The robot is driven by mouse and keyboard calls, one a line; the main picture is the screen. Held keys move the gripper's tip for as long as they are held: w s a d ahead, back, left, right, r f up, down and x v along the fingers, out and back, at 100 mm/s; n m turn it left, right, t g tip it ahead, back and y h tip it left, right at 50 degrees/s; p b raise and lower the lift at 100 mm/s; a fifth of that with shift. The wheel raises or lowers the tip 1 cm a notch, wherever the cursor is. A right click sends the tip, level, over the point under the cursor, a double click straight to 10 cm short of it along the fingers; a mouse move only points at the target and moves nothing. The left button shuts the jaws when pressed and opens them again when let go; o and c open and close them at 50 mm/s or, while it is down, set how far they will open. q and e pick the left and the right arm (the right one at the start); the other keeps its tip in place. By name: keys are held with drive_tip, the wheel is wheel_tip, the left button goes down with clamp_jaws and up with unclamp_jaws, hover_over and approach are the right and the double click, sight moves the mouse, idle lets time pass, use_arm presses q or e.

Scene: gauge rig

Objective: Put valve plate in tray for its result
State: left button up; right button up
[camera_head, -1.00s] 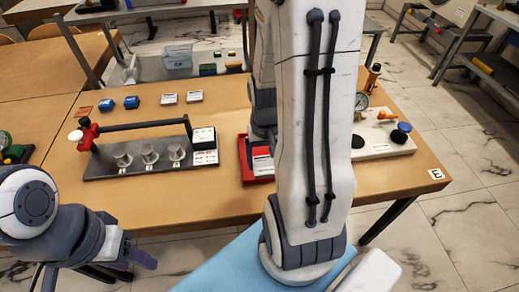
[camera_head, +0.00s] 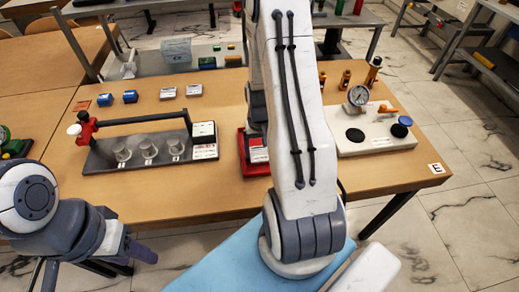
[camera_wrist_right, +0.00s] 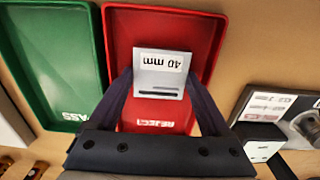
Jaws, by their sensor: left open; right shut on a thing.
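The valve plate (camera_wrist_right: 160,65), a pale grey square with a "40 mm" label that reads upside down, is between the fingers of my right gripper (camera_wrist_right: 158,85). The gripper is shut on it, over the red tray (camera_wrist_right: 124,45) marked REJECT; I cannot tell the plate's height above the tray floor. A green tray (camera_wrist_right: 55,50), its marking partly covered, lies left of the red one. My left gripper (camera_head: 130,260) is open and empty, in front of the table.
A dark rig (camera_head: 110,157) with several metal cylinders, a black bar and a red post stands left of the red tray. A white base with a dial gauge (camera_head: 358,96) stands at the right. Blue and white blocks (camera_head: 167,95) lie behind the rig.

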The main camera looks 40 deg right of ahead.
sight(260, 153)
drive_tip(key=shift+f, duration=0.1)
drive_tip(key=o, duration=1.3)
drive_tip(key=shift+o, duration=0.2)
drive_tip(key=shift+r, duration=0.45)
wheel_tip(260, 153, up, 11)
drive_tip(key=shift+r+p, duration=0.2)
drive_tip(key=shift+p, duration=0.1)
drive_tip(key=s+a+r+n, duration=0.1)
drive_tip(key=a+r+n, duration=0.2)
drive_tip(key=a, duration=0.6)
drive_tip(key=a+r+n, duration=0.2)
drive_tip(key=a+n, duration=0.1)
drive_tip(key=a, duration=0.6)
drive_tip(key=s+a+r+n+y, duration=0.1)
drive_tip(key=s+a+r+n, duration=0.2)
drive_tip(key=s+a+n, duration=0.4)
drive_tip(key=s+a, duration=0.5)
drive_tip(key=s, duration=0.2)
drive_tip(key=shift+s+a+r+n, duration=0.3)
drive_tip(key=shift+s+r+n, duration=0.1)
